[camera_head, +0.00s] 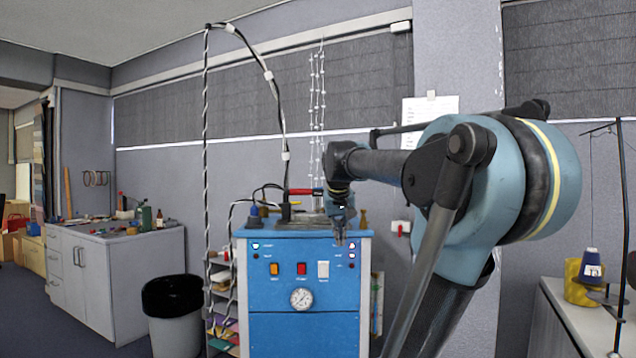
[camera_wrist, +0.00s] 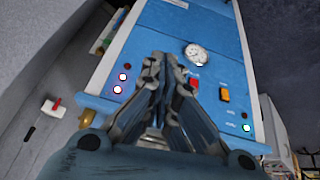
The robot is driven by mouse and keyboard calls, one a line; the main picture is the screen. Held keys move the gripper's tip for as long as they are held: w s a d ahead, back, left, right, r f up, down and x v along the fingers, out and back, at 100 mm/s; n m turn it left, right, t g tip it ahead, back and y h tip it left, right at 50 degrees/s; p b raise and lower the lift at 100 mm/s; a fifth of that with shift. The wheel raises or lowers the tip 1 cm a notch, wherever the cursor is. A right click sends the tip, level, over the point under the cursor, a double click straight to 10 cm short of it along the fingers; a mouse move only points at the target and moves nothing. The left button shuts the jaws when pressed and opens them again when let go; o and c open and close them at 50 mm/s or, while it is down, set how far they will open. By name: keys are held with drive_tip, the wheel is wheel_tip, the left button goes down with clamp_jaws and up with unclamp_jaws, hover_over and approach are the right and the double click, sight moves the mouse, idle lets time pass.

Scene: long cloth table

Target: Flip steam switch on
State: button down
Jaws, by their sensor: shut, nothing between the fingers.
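The blue steam machine (camera_head: 303,330) stands ahead with a front panel of switches, lights and a round gauge (camera_head: 301,298). An orange switch (camera_head: 274,269), a red switch (camera_head: 301,269) and a white switch (camera_head: 323,269) sit in a row; their labels are too small to read. My gripper (camera_head: 341,240) is shut and empty, pointing down in front of the panel's upper right. In the wrist view my shut fingers (camera_wrist: 161,64) lie over the panel near the red switch (camera_wrist: 194,83); the orange switch (camera_wrist: 224,94) shows to their right. The white switch is hidden there.
Small lit lamps (camera_head: 255,245) are at both upper sides of the panel. A black-lined bin (camera_head: 174,315) and a grey cabinet (camera_head: 100,270) stand to the left. A table with thread spools (camera_head: 583,285) is at the right. Cables rise behind the machine.

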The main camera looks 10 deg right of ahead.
drive_tip(key=w+a+r+t, duration=0.1)
drive_tip(key=w+r, duration=1.1)
drive_tip(key=r, duration=0.2)
drive_tip(key=w+a+r+t, duration=0.2)
drive_tip(key=w+r, duration=1.1)
drive_tip(key=r, duration=0.1)
drive_tip(key=shift+w+a+t+h, duration=0.2)
drive_tip(key=shift+a+t+h, duration=0.1)
drive_tip(key=x, duration=1)
drive_tip(key=shift+r, duration=0.1)
drive_tip(key=f, duration=0.3)
drive_tip(key=shift+d, duration=0.2)
drive_tip(key=shift+f, duration=0.5)
